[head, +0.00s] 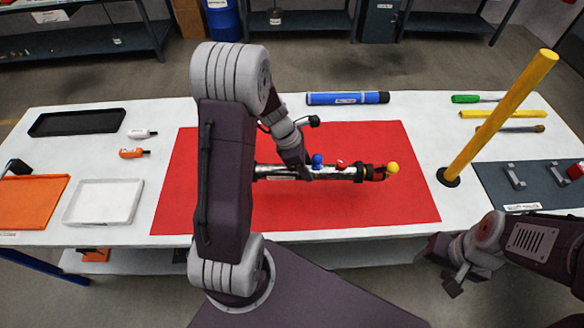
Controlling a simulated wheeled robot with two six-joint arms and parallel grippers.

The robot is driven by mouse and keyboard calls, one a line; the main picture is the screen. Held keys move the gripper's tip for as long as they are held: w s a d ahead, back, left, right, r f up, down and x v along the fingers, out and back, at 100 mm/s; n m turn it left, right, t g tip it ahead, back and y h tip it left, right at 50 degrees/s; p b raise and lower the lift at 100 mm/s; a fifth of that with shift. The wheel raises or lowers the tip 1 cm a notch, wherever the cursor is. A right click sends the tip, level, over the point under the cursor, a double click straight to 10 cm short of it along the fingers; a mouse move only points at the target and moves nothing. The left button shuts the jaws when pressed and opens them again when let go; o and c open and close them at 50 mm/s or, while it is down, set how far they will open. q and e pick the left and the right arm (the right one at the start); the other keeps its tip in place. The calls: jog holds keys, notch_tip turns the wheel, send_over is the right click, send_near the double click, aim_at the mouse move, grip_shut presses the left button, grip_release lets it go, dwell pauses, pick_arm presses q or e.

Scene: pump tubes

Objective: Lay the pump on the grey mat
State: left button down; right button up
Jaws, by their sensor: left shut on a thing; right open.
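The pump (335,173) is a silver tube with a blue knob, a red part and a yellow ball at its right end. It lies lengthwise left to right over the red mat (390,208), seemingly a little above it. My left gripper (305,171) is shut on the pump near its middle. My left arm hides the pump's left end. The grey mat (487,187) is at the right of the table, with grey brackets (514,175) and a red part (573,171) on it. My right gripper (448,277) is open and empty, off the table's front edge.
A yellow post (500,115) on a black base stands between the red and grey mats, leaning in the picture. A blue tube (347,98) lies behind the red mat. Tools (500,114) lie behind the grey mat. Trays (104,202) are at the left.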

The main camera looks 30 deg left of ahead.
aim_at(329, 172)
pick_arm(q)
jog(key=d+r, duration=0.2)
jog(key=d, duration=0.1)
jog(key=w+d+r, duration=0.1)
jog(key=d, duration=0.1)
jog(key=shift+w+r+p, duration=0.1)
jog(key=shift+r+p, duration=0.05)
jog(key=shift+p, duration=0.15)
